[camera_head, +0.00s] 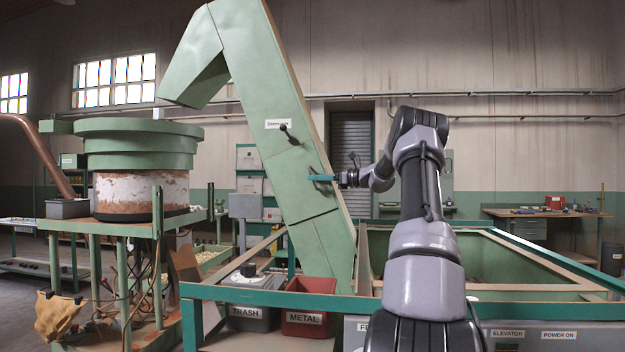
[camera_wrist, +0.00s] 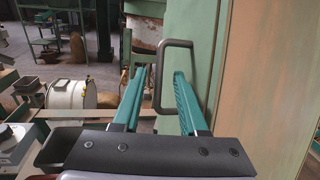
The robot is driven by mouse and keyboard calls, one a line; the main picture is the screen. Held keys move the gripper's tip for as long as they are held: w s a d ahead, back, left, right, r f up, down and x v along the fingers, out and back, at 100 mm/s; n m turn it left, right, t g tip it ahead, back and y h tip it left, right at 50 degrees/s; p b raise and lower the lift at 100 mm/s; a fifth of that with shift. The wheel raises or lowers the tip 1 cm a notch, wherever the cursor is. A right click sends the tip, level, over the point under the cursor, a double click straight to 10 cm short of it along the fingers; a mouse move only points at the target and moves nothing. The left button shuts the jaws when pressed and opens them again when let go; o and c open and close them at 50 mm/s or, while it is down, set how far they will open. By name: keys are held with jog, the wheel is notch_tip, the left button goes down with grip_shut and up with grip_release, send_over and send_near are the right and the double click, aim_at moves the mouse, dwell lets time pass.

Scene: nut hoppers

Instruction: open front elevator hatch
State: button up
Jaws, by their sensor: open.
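The green elevator (camera_head: 262,90) rises at a slant in the head view. Panel seams mark a hatch (camera_head: 290,188) in its front face, below a white label and a black lever (camera_head: 287,130). In the wrist view, a dark C-shaped handle (camera_wrist: 158,88) stands out from the green panel (camera_wrist: 195,30). My gripper (camera_head: 312,178) is at the hatch's right part. In the wrist view, my gripper (camera_wrist: 161,75) has its teal fingers apart, with the handle's upright bar between them in the picture. Contact with the bar cannot be told.
A green-rimmed hopper frame (camera_head: 540,308) stands in front, with a grey TRASH bin (camera_head: 250,312) and a red METAL bin (camera_head: 310,305) at its left. A round green bowl machine (camera_head: 135,150) stands left. A workbench (camera_head: 540,212) is at the far right.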

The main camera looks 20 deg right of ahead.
jog(key=shift+x, duration=1.05)
grip_shut()
dwell(0.7)
